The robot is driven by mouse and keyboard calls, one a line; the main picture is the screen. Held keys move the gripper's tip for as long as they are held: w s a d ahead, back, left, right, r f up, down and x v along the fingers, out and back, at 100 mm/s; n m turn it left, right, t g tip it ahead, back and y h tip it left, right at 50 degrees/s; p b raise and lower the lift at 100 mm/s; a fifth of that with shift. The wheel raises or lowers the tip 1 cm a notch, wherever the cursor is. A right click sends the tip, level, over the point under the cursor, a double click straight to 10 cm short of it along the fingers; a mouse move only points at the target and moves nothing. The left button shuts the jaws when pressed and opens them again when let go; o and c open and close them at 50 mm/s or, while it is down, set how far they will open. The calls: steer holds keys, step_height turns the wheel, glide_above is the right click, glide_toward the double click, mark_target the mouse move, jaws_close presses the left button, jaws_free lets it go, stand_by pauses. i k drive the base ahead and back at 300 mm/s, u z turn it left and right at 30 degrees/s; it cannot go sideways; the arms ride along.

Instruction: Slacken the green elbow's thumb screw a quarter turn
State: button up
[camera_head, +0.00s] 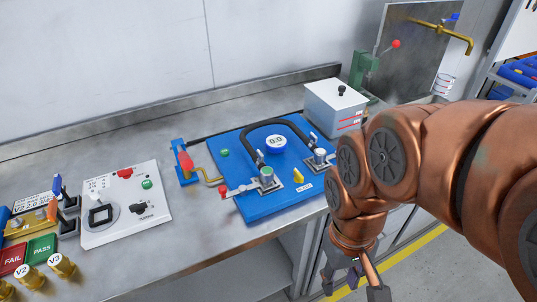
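A white control panel (126,204) lies left of the board. A red-handled valve (186,161) stands at the board's left edge. A grey box (335,107) stands behind on the right. Brass pieces (62,264) and FAIL/PASS pads (42,249) are at the lower left.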

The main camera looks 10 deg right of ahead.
mark_target(261, 157)
steer(key=u, duration=0.05)
steer(key=k, duration=0.5)
steer(key=u, duration=0.9)
steer(key=i, duration=0.75)
steer(key=z, duration=0.3)
